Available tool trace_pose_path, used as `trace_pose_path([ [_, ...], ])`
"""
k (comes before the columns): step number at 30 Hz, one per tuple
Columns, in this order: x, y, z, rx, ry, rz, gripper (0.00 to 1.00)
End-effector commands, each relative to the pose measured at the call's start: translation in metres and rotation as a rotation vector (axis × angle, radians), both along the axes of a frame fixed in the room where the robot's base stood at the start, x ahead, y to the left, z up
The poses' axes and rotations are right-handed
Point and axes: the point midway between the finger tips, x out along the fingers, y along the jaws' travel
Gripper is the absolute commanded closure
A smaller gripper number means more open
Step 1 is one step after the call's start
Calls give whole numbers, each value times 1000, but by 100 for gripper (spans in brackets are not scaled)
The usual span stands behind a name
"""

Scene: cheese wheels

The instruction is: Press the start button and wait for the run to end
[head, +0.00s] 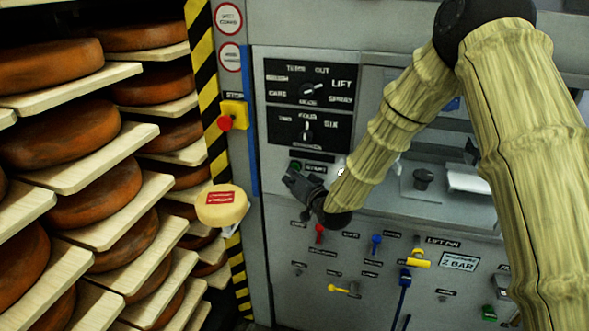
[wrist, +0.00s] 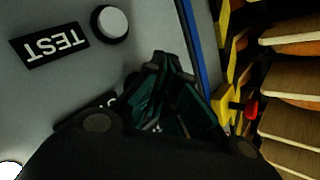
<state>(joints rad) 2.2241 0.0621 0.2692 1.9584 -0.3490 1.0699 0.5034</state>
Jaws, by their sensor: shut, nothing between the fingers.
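A grey machine panel (head: 350,205) fills the middle of the head view. A small green button (head: 296,164) sits on it, beside a label that seems to read START (head: 316,168). My gripper (head: 288,176) is shut and empty, with its tips just below the green button. I cannot tell whether they touch the panel. In the wrist view my gripper (wrist: 170,62) points at the panel with its fingers together. The green button is not seen there. A white round button (wrist: 112,22) next to a TEST label (wrist: 50,46) shows at the upper left.
Two black dial plates, an upper one (head: 280,92) and a lower one (head: 285,127), sit above the green button. A red stop button (head: 225,123) on a yellow box is to the left. Racks of cheese wheels (head: 80,195) fill the left side. Coloured levers (head: 404,278) stick out below.

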Motion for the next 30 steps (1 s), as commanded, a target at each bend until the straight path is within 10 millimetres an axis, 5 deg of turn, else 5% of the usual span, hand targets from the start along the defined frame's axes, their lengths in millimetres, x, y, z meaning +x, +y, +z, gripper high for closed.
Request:
trace_pose_path([
  [30,8,-2,0,0,0,0,100],
])
